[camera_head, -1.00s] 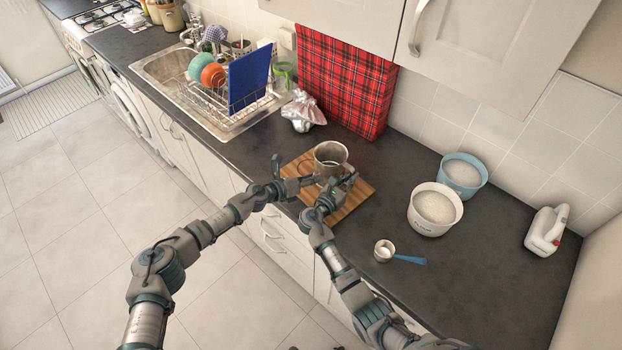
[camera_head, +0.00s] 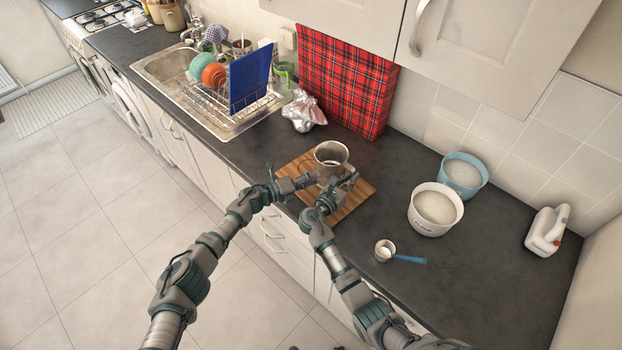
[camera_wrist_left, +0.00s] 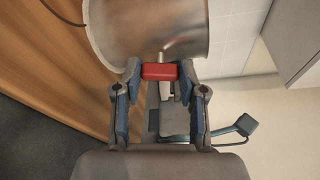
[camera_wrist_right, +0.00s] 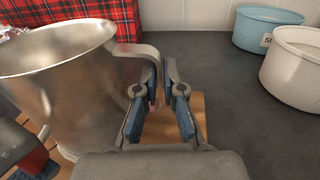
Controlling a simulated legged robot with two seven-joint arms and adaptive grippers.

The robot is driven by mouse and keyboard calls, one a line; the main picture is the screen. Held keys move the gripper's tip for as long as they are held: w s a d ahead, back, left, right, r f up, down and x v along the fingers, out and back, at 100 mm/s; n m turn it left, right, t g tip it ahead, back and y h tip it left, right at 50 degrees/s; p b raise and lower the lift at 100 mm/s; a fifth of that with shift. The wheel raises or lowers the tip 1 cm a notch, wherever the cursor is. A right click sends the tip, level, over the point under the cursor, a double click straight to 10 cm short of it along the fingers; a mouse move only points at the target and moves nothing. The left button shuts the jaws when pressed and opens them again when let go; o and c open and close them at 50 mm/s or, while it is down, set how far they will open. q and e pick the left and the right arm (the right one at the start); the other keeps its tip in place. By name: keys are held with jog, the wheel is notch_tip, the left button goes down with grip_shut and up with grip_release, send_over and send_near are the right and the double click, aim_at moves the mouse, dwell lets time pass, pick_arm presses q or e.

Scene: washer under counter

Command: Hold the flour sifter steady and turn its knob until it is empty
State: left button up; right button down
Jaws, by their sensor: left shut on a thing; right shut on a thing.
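The metal flour sifter (camera_head: 331,157) stands on a wooden board (camera_head: 354,201) on the counter. It also shows in the left wrist view (camera_wrist_left: 120,35) and fills the left of the right wrist view (camera_wrist_right: 58,85). My left gripper (camera_head: 304,182) is shut on the sifter's red knob (camera_wrist_left: 159,72), at the end of a short metal crank. My right gripper (camera_head: 340,184) is shut on the sifter's curved metal handle (camera_wrist_right: 140,50), right of its body in the right wrist view (camera_wrist_right: 163,88). The inside of the sifter is too small to judge in the head view.
A white bowl (camera_head: 427,228) and a blue bowl (camera_head: 482,188), both with white contents, stand to the right. A small cup (camera_head: 384,250) with a blue handle lies in front. A dish rack, blue board and foil bundle (camera_head: 302,111) stand left. A red tartan panel (camera_head: 343,80) is behind.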

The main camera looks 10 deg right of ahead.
pick_arm(q)
jog(key=shift+w+a+f+n, duration=0.15)
jog(key=shift+f+n, duration=0.1)
jog(key=shift+n, duration=0.25)
jog(key=o, duration=1.2)
jog(key=shift+c, duration=0.2)
jog(key=f+v, duration=0.1)
jog(key=v, duration=1.1)
jog(key=shift+r, duration=0.2)
